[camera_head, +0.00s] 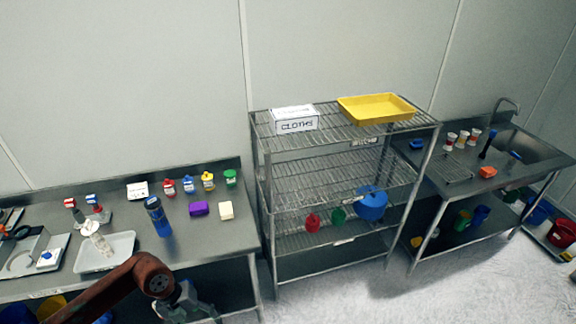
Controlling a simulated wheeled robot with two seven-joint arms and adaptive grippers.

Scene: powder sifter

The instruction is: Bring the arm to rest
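My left arm, reddish brown, comes in from the bottom left and bends at a rounded joint in front of the left table. A grey-green part at its end, seemingly my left gripper (184,302), is low beside the table's front edge. Its fingers cannot be made out, so I cannot tell whether it is open or shut or holds anything. It appears apart from the objects on the table. My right arm and gripper are not in view.
The left steel table (195,235) bears a white tray (122,245), blue bottle (158,216) and several small coloured containers. A wire shelf (330,140) holds a cloths box (294,118) and yellow tray (378,107). A sink table (440,180) stands right. Floor (440,290) is clear in front.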

